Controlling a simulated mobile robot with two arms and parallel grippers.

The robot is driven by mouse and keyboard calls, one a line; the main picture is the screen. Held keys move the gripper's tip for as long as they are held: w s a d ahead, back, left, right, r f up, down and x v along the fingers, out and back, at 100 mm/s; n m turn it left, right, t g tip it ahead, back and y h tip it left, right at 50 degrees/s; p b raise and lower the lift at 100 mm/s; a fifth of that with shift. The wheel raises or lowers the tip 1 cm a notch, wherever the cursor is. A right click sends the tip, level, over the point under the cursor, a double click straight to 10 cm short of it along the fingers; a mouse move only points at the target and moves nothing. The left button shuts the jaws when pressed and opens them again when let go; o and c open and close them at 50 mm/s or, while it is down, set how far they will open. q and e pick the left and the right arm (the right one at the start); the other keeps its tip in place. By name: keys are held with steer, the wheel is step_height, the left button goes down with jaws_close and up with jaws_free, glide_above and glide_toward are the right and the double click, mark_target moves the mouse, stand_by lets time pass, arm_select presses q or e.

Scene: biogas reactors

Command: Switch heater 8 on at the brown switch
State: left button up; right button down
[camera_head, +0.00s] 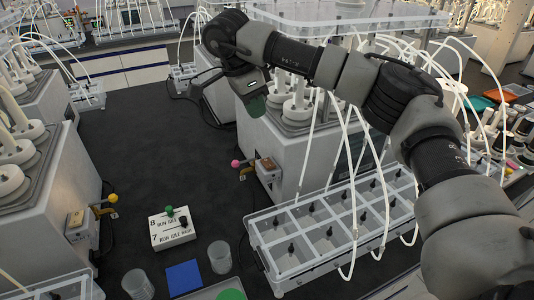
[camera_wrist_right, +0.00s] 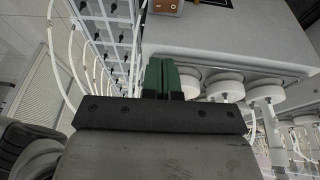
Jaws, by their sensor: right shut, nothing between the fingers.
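The brown switch (camera_head: 266,164) sits on the lower front of the grey reactor block in the middle of the head view. It also shows at the top edge of the right wrist view (camera_wrist_right: 165,6), partly cut off. My right gripper (camera_head: 256,104) is above and left of the switch, beside the block's top, apart from the switch. Its green fingers (camera_wrist_right: 160,78) are together and empty in the wrist view. A white panel (camera_head: 171,230) marked 8 and 7, with RUN and IDLE labels, lies on the dark surface with a green and a black knob. My left gripper is out of view.
A clear rack of compartments (camera_head: 262,247) with tubes stands right of the panel. Two clear cups (camera_head: 219,257) and a blue square (camera_head: 184,277) are in front. Another block with a tan switch (camera_head: 76,220) is at left. The dark surface between the blocks is largely free.

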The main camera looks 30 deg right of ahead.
steer(key=p, duration=0.3)
glide_toward(272, 164)
steer(key=x, duration=0.5)
steer(key=shift+s+d+f, duration=0.1)
steer(key=shift+d+f, duration=0.2)
steer(key=shift+f, duration=0.65)
